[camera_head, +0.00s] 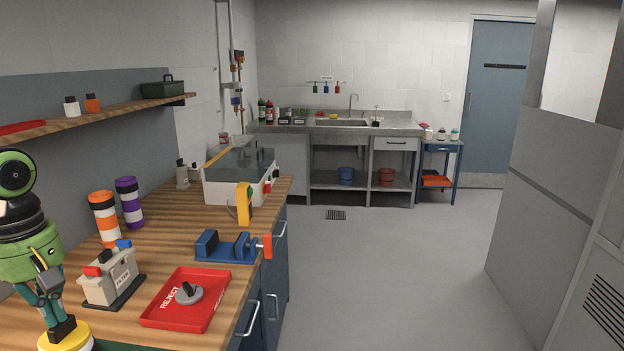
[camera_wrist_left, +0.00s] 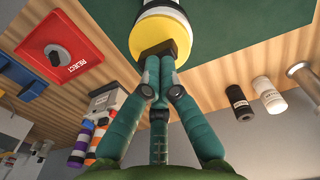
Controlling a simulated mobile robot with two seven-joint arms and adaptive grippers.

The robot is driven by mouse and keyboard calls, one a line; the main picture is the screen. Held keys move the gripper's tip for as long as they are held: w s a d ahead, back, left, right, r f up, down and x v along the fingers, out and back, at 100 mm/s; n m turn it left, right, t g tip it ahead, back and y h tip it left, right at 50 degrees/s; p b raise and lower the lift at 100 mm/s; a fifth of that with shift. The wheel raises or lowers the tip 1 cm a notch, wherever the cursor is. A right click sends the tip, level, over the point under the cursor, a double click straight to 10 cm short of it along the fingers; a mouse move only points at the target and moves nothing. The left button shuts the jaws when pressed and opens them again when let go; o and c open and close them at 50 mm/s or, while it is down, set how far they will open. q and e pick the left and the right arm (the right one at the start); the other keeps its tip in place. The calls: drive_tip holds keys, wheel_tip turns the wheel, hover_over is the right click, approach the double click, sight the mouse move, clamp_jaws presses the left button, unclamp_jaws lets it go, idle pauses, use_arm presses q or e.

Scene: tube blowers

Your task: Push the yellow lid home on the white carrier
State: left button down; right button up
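The yellow lid (camera_head: 78,343) is at the bottom left corner of the head view, with a dark block-shaped knob (camera_head: 62,330) on it. In the left wrist view the yellow lid (camera_wrist_left: 150,40) and knob (camera_wrist_left: 160,50) are at top centre. A white band of the carrier shows at the lid's edge; the rest is cut off or hidden. My left gripper (camera_head: 54,312) points down at the knob. Its teal fingers (camera_wrist_left: 158,72) are drawn together, tips at the knob and nothing visible between them. Whether they press on it I cannot tell. My right gripper is out of view.
A red reject tray (camera_head: 207,311) holding a grey knobbed disc, a filter box (camera_head: 112,281) and a blue vise (camera_head: 225,247) stand nearby. Orange (camera_head: 104,218) and purple banded tubes (camera_head: 130,202) stand behind. A shelf (camera_head: 100,116) hangs above.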

use_arm(q)
drive_tip(key=shift+s+f+b, duration=0.1)
drive_tip(key=shift+f+b, duration=0.3)
drive_tip(key=shift+f, duration=0.25)
idle(0.3)
drive_tip(key=shift+r+p, duration=0.75)
drive_tip(key=shift+r, duration=0.05)
drive_tip(key=shift+r+p, duration=1.9)
drive_tip(key=shift+r, duration=0.35)
